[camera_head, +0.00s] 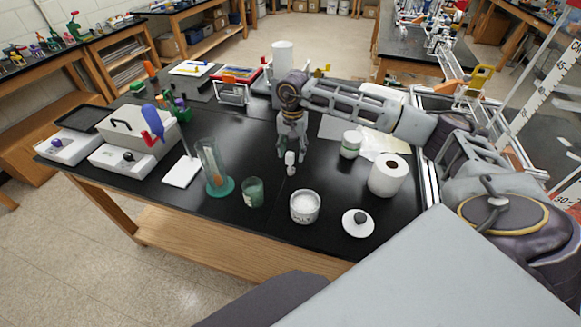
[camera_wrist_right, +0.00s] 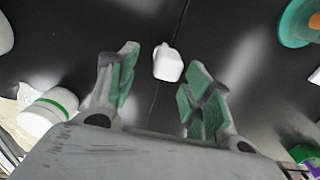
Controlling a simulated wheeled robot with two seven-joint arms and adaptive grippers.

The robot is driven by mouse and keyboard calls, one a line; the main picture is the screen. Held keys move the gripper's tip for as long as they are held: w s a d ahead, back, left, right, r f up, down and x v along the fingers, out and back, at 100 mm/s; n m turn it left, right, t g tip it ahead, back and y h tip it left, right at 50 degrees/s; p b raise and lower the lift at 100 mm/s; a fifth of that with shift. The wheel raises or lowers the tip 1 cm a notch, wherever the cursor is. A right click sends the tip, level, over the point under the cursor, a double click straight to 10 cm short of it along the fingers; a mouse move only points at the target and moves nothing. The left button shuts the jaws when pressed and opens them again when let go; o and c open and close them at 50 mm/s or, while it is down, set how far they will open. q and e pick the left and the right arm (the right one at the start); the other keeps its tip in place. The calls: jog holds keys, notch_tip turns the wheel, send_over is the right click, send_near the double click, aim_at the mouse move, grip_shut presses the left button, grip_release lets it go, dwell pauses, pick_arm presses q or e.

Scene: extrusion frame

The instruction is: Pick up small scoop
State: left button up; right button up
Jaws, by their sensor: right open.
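A small white scoop (camera_head: 290,160) is on the black bench top, near its middle. It also shows in the right wrist view (camera_wrist_right: 168,65), just beyond the gap between my green-padded fingers. My right gripper (camera_head: 292,151) points down over the scoop, its fingers apart and empty. In the right wrist view my right gripper (camera_wrist_right: 163,66) has a wide gap between its fingers, with no visible contact with the scoop. My left gripper is not in view.
A white jar of salt (camera_head: 304,208), a lid with a dark knob (camera_head: 357,223) and a green beaker (camera_head: 253,192) stand nearer the front. A paper roll (camera_head: 388,176) and a green-banded jar (camera_head: 351,145) stand right. A cylinder with a green base (camera_head: 212,168) stands left.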

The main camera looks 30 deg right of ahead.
aim_at(291, 161)
jog(key=shift+a+f+p, duration=0.15)
jog(key=shift+f+p, duration=0.15)
jog(key=shift+f, duration=0.35)
jog(key=shift+a+f+p, duration=0.15)
jog(key=shift+f+p, duration=0.15)
jog(key=shift+f, duration=0.3)
jog(key=shift+w+f, duration=0.1)
jog(key=shift+f, duration=1.2)
grip_shut()
